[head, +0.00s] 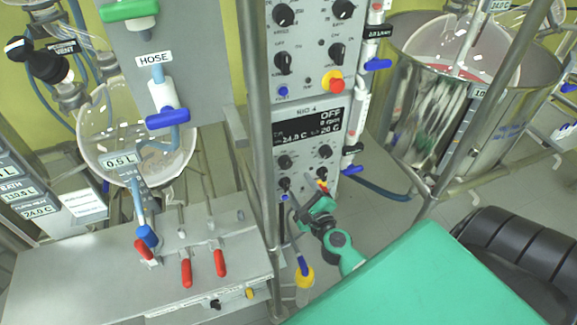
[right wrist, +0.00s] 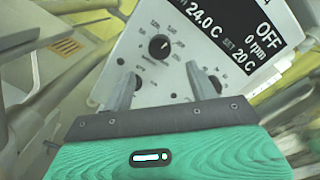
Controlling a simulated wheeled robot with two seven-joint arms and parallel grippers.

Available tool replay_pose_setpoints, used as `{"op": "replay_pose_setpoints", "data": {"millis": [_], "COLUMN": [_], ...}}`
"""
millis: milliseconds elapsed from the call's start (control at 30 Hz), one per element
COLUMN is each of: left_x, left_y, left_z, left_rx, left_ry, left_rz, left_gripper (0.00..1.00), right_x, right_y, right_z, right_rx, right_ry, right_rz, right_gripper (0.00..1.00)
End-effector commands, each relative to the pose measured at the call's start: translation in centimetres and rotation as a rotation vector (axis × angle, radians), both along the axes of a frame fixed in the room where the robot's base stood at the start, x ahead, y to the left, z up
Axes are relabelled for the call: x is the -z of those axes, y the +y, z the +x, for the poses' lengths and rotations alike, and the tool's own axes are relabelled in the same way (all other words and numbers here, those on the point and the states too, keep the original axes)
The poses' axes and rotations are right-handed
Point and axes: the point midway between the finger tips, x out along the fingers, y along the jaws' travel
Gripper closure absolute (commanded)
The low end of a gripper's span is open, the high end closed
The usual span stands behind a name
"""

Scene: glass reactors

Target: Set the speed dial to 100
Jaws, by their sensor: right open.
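The control panel marked RIG 4 (head: 306,165) has a dark display (head: 309,127) reading OFF, 0 rpm, 24.0 C and set 20 C. Below it are several black knobs, including an upper left one (head: 285,162) and an upper right one (head: 325,151). I cannot read which is the speed dial. My right gripper (head: 308,196) is in front of the panel's lower part, open and empty. In the right wrist view, its two fingers (right wrist: 162,84) are spread apart, with a black dial (right wrist: 159,46) beyond and between them. Another knob (right wrist: 215,85) is partly beside the right finger. My left gripper is not in view.
A metal post (head: 257,80) stands just left of the panel. Blue-handled valves (head: 350,169) are at its right edge. A bench (head: 120,270) with red-handled valves is on the left. A steel vessel (head: 425,130) stands on the right, with a black ribbed object (head: 520,250) below.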

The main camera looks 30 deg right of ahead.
Motion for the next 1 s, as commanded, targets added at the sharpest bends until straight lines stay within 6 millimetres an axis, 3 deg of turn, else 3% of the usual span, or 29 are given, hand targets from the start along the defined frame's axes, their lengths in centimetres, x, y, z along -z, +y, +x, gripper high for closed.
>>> {"op": "replay_pose_setpoints", "data": {"millis": [300, 500, 967, 1000], "left_x": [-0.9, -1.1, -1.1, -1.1], "left_y": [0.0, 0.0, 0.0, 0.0], "left_z": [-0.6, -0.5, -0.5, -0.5], "left_rx": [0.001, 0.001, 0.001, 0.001], "left_ry": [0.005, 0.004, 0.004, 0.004], "left_rz": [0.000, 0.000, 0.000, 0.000], "left_gripper": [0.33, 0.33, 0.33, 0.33], "right_x": [-0.2, 0.0, 0.0, 0.0], "right_y": [-0.9, -1.3, -1.5, -1.5], "right_z": [5.4, 7.8, 8.8, 8.8], "right_rx": [-0.001, -0.001, -0.001, -0.001], "right_ry": [-0.002, 0.000, 0.001, 0.001], "right_rz": [-0.002, -0.002, -0.003, -0.003], "right_gripper": [0.42, 0.42, 0.42, 0.45]}}
